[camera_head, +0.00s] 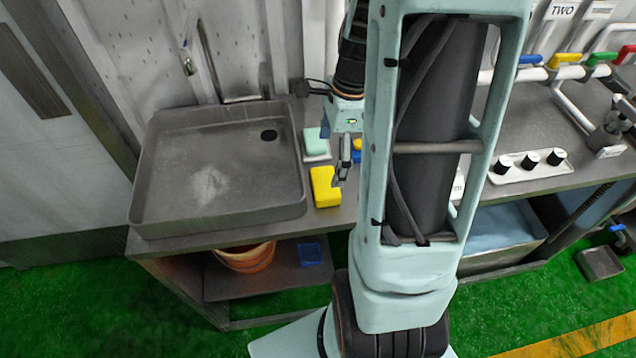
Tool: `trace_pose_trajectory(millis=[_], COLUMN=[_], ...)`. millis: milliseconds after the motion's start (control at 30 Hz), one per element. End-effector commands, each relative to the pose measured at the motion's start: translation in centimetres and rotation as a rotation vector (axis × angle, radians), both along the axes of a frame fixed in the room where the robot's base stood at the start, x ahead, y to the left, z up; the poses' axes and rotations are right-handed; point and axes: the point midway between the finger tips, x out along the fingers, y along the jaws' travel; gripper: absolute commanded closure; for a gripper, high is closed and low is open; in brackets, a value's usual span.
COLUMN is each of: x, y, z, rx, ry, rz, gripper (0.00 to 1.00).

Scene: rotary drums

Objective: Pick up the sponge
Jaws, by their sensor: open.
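A yellow block that looks like the sponge (325,188) lies on the counter just right of the sink basin. My gripper (342,172) is above the counter, close to the right side of the yellow block. The fingers point downward, and I see nothing held between them. I cannot tell whether they touch the block. The gripper is open; my column hides part of the area to its right.
A grey metal sink basin (222,218) fills the left of the counter. Three black knobs (531,159), pipes and colored valve handles (562,60) stand at right. An orange bucket (244,258) sits below.

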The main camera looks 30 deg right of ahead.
Motion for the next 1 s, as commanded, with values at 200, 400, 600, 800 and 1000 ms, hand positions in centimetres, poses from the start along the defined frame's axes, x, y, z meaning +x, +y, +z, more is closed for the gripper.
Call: trace_pose_trajectory(millis=[200, 400, 600, 800, 1000], x=[0.0, 0.1, 0.2, 0.4, 0.5], y=[0.5, 0.6, 0.9, 1.1, 1.2], z=[-3.4, -4.7, -7.1, -9.1, -9.4], rx=[0.001, -0.001, 0.001, -0.001, -0.003], ry=[0.004, 0.002, 0.005, 0.002, 0.000], rz=[0.000, 0.000, 0.000, 0.000, 0.001], gripper=[0.07, 0.07, 0.07, 0.07, 0.07])
